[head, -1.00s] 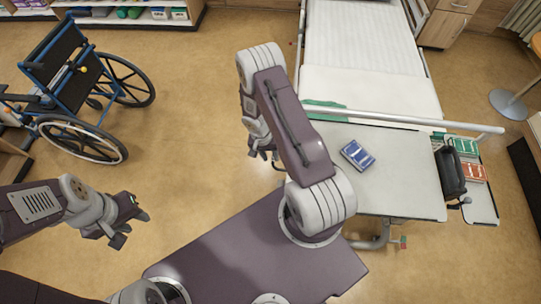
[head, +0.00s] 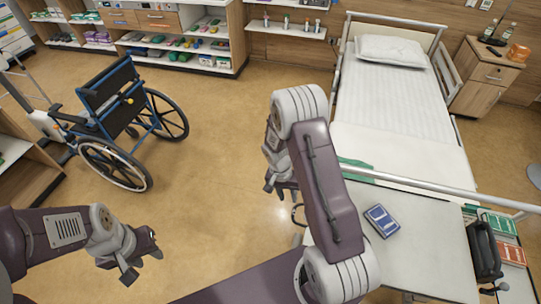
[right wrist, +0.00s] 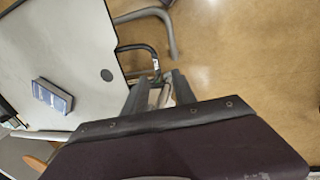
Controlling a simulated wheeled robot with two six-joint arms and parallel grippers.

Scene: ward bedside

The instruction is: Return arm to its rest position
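My right arm (head: 325,185) is folded up beside the overbed table. Its gripper (head: 281,190) hangs over the floor left of the table, partly hidden behind the arm in the head view. In the right wrist view the right gripper's (right wrist: 160,90) two dark fingers stand apart, with nothing visibly held. My left gripper (head: 142,262) is over bare floor at the lower left, its fingers apart and empty.
The white overbed table (head: 425,255) holds a blue box (head: 381,221), also in the wrist view (right wrist: 52,95). A dark bag (head: 484,250) and green (head: 497,222) and red boxes (head: 511,253) are right. The bed (head: 395,110) is behind; a wheelchair (head: 125,120) stands left.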

